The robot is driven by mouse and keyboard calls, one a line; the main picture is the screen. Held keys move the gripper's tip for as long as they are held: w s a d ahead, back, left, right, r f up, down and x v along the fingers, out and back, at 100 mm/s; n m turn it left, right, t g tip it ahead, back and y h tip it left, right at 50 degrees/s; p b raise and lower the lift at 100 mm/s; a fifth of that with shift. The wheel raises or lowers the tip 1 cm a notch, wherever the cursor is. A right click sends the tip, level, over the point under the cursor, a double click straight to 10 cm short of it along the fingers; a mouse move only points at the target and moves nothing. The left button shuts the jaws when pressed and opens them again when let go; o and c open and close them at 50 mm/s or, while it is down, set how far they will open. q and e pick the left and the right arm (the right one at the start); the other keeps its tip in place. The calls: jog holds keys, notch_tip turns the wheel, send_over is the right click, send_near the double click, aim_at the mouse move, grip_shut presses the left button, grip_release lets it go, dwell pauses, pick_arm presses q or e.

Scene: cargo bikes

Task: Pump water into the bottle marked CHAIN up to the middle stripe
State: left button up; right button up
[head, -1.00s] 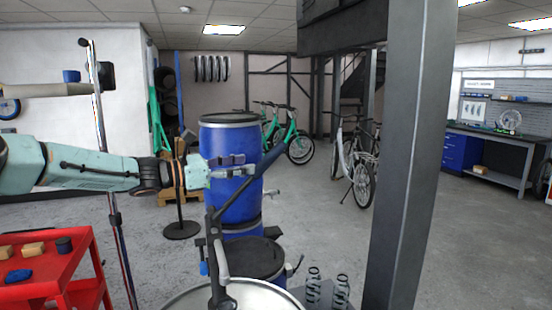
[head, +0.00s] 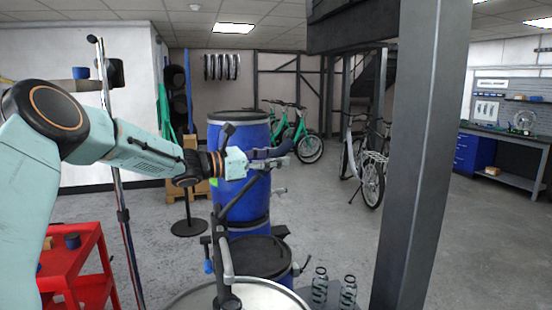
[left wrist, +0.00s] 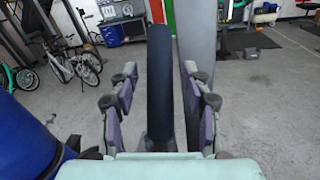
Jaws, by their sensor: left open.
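My left gripper (head: 268,160) is open at the upper end of the hand pump's lever. In the left wrist view the lever's dark grip (left wrist: 158,75) stands between the spread fingers, with gaps on both sides. The pump (head: 226,262) rises above a pale drum top at the front. Two clear bottles (head: 320,286) (head: 348,292) with dark markings stand right of the drums. I cannot read which is marked CHAIN, nor see any water level. My right gripper is not in view.
Blue drums (head: 240,135) stand close behind the pump. A grey steel post (head: 415,150) rises right of the bottles. A red cart (head: 75,265) and a thin metal stand (head: 120,200) are at left. Open floor lies at right, with bikes (head: 368,170) further back.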

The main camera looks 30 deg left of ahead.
pick_arm(q)
jog(key=shift+d+r, duration=0.1)
jog(key=shift+d, duration=0.05)
jog(key=shift+w, duration=0.2)
jog(key=shift+w, duration=0.1)
jog(key=shift+c, duration=1.1)
jog(key=c, duration=0.4)
grip_shut()
